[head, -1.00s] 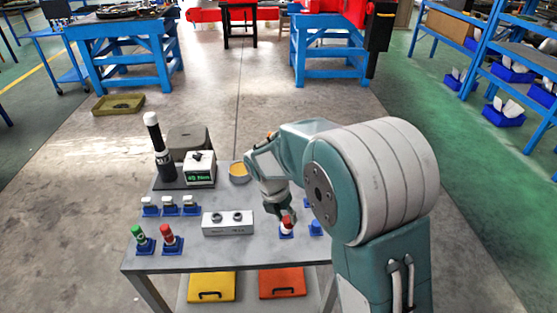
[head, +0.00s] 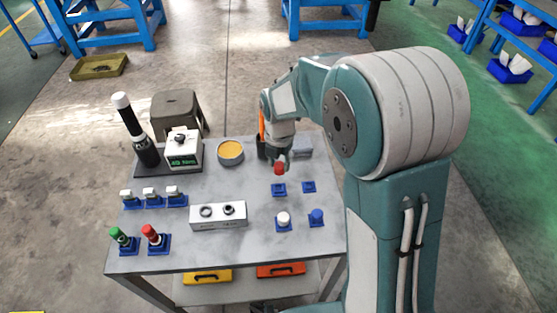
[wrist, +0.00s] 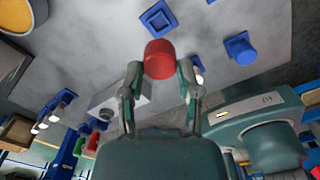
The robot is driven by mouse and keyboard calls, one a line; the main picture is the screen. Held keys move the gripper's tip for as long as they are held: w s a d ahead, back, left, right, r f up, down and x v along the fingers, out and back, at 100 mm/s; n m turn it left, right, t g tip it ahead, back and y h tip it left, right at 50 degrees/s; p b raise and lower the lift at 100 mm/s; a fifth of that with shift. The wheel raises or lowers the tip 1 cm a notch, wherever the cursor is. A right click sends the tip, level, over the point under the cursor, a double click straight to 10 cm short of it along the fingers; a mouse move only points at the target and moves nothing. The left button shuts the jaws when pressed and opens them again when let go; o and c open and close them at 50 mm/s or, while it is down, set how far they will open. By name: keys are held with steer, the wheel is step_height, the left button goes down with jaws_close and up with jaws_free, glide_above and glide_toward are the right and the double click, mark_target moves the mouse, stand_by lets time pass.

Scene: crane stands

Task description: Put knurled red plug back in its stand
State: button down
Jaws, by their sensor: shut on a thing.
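My gripper (head: 279,159) is shut on the red plug (head: 279,169), holding it above the back part of the table. In the wrist view the red plug (wrist: 159,60) sits between the two fingertips, round end toward the camera; its knurling cannot be made out. An empty-looking blue square stand (head: 278,190) lies just below and in front of the plug. It also shows in the wrist view (wrist: 158,18), beyond the plug and apart from it. Another small blue stand (head: 309,186) is to its right.
In front are a blue stand with a white-topped piece (head: 283,219) and one with a blue piece (head: 316,216).

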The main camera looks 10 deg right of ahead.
mark_target(277, 166)
steer(key=shift+a+f, duration=0.15)
steer(key=shift+f, duration=0.65)
steer(key=shift+a+f, duration=0.1)
steer(key=shift+f, duration=0.65)
steer(key=shift+d+f, duration=0.1)
steer(key=shift+f, duration=1.2)
steer(key=shift+n, duration=0.4)
steer(key=shift+f, duration=0.15)
steer(key=shift+f, duration=0.75)
steer(key=shift+c, duration=1.1)
jaws_free()
